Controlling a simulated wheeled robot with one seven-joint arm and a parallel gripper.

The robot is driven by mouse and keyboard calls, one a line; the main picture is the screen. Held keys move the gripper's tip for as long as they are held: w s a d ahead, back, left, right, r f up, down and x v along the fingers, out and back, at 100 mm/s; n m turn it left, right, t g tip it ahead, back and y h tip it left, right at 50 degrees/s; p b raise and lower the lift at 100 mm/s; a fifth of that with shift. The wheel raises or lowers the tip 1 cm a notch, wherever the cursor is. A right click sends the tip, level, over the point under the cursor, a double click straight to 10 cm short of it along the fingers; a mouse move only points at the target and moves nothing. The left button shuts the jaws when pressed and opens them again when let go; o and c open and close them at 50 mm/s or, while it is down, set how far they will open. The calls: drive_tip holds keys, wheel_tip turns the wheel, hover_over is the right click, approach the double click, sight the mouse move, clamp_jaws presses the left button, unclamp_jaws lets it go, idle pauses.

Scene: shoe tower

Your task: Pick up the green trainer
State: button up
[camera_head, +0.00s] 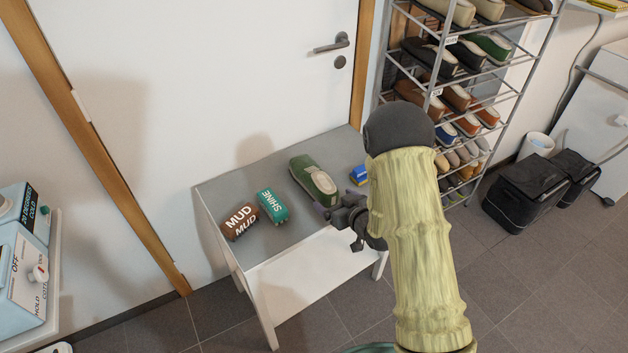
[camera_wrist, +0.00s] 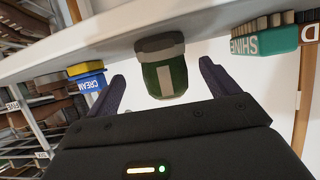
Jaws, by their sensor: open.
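The green trainer (camera_head: 313,180) stands on the grey top of a small white bench (camera_head: 270,170). Its pale opening and lacing face up. In the wrist view, which is upside down, one end of the green trainer (camera_wrist: 165,72) shows ahead, between the lines of my two fingers. My gripper (camera_head: 330,210) is at the bench's front edge, close to the trainer's near end. It is open in the wrist view (camera_wrist: 163,85), with a gap between each finger and the trainer. It holds nothing.
A teal SHINE brush (camera_head: 272,206) and a brown MUD brush (camera_head: 240,221) lie left of the trainer. A shoe rack (camera_head: 440,90) stands to the right, a door (camera_head: 220,70) behind.

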sight(313, 177)
drive_tip(key=x, duration=0.5)
drive_tip(key=shift+s+a, duration=0.2)
drive_tip(key=shift+a, duration=0.25)
drive_tip(key=shift+w+d+f, duration=0.1)
drive_tip(key=shift+d, duration=0.1)
drive_tip(key=c, duration=1.2)
